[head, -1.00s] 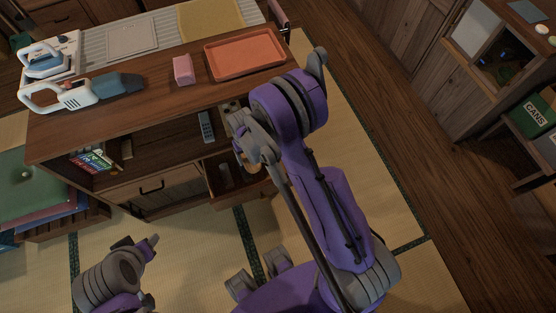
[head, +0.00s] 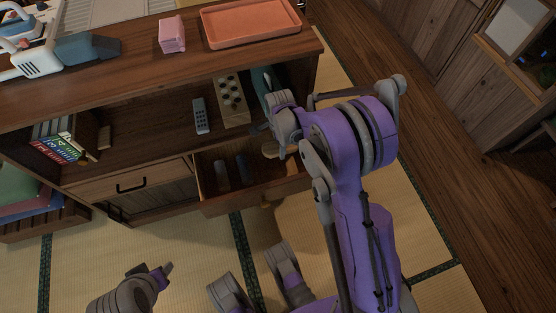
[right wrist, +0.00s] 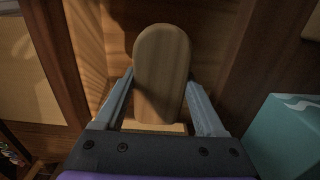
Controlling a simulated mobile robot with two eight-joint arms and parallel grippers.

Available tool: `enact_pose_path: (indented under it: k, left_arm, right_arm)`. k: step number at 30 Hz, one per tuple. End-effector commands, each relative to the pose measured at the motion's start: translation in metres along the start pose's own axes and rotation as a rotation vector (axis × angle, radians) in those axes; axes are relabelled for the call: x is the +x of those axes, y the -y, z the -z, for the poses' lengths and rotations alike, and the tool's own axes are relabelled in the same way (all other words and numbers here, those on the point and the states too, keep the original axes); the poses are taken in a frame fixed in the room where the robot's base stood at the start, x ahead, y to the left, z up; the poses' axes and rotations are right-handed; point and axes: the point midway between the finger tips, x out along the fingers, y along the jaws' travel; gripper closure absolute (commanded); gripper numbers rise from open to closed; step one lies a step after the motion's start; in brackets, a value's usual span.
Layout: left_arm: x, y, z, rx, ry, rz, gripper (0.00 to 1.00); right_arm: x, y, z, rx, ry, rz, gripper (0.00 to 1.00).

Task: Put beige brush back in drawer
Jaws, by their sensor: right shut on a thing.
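The beige brush (right wrist: 161,70) is between the two fingers of my right gripper (right wrist: 160,100) in the right wrist view, its rounded end pointing away from the palm. In the head view a small part of the brush (head: 270,149) shows beside my right gripper (head: 276,140), at the right end of the open drawer. The drawer (head: 252,195) is pulled out below the cabinet's shelf and holds two dark items (head: 231,172). The wrist and arm hide part of its right side. My left gripper (head: 161,274) is low at the left, away from the cabinet; its jaw opening is unclear.
The open shelf above the drawer holds a remote (head: 200,116), a board with dark round spots (head: 231,100) and a teal box (right wrist: 285,135) close to my right gripper. An orange tray (head: 250,24) and a pink block (head: 171,34) stand on top. Tatami in front is clear.

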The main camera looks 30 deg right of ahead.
Motion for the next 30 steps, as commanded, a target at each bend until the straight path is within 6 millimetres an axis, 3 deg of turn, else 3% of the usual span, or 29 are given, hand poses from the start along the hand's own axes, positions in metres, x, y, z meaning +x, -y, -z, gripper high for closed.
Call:
enact_pose_path:
  k: [3,11,16,28,29,30]
  left_arm:
    - [0.008,0.000,-0.002,0.000,0.002,0.000,0.50]
    - [0.014,0.000,-0.003,0.000,0.004,0.000,0.50]
    - [0.021,0.000,-0.005,0.000,0.005,0.000,0.50]
    - [0.025,0.000,-0.006,0.000,0.006,0.000,0.50]
    - [0.025,0.000,-0.006,0.000,0.006,0.000,0.50]
    - [0.024,0.000,-0.006,0.000,0.006,0.000,0.50]
  right_arm:
    - [0.025,0.000,0.000,-0.002,0.000,0.000,0.80]
    - [0.046,0.000,0.000,-0.004,0.000,0.000,0.80]
    - [0.071,0.000,-0.001,-0.005,0.000,0.000,0.80]
    - [0.077,0.000,-0.001,-0.005,0.000,0.000,0.80]
    - [0.077,0.000,0.000,-0.005,0.000,0.000,0.26]
    - [0.077,0.000,0.000,-0.005,0.000,0.000,0.19]
